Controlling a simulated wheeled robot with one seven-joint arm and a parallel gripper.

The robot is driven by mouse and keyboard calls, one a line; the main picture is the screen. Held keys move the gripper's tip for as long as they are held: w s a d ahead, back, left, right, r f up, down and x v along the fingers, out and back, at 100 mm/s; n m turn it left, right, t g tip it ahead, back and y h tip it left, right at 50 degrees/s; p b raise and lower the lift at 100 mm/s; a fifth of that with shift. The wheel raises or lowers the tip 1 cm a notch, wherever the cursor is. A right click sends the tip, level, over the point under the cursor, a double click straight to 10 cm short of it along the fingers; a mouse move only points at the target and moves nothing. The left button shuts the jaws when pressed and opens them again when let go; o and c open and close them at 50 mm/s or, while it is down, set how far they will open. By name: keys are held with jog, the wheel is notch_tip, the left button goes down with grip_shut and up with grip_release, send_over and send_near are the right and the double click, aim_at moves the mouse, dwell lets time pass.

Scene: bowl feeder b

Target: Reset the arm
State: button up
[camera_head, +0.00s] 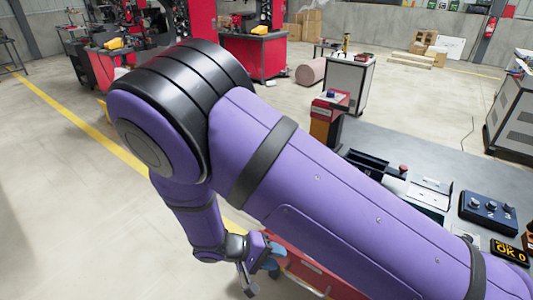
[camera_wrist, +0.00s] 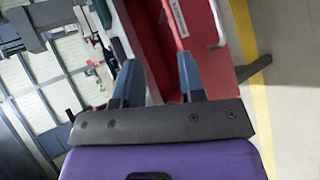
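My purple arm crosses the middle of the head view, bent at a large black-banded joint, with its lower part hanging down. My gripper (camera_head: 262,268) shows small at the bottom of the head view, beside a red cabinet (camera_head: 318,277). In the wrist view my gripper (camera_wrist: 152,58) has its two dark fingers apart, with nothing held between them. The red cabinet (camera_wrist: 200,35) lies beyond the fingers there. My arm hides part of the workbench in the head view.
A grey workbench (camera_head: 395,140) at right carries a blue control box (camera_head: 487,212), a display (camera_head: 509,251) and dark trays (camera_head: 366,163). A grey-white cabinet (camera_head: 347,82) and red machines (camera_head: 258,52) stand farther back. Open floor (camera_head: 50,190) with a yellow line lies at left.

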jog(key=w+d+r+m+g+y, duration=0.15)
jog(key=d+r+y, duration=0.25)
jog(key=d+r, duration=0.75)
jog(key=w+d+r+m+g+y, duration=0.15)
jog(key=d+r+y, duration=0.25)
jog(key=r, duration=1.4)
jog(key=s+d+r+m+t+y, duration=0.1)
jog(key=s+d+r+t+y, duration=0.2)
jog(key=s+d+r, duration=1)
jog(key=s+t, duration=0.1)
jog(key=t, duration=0.2)
jog(key=shift+s+r, duration=0.25)
jog(key=shift+r, duration=0.05)
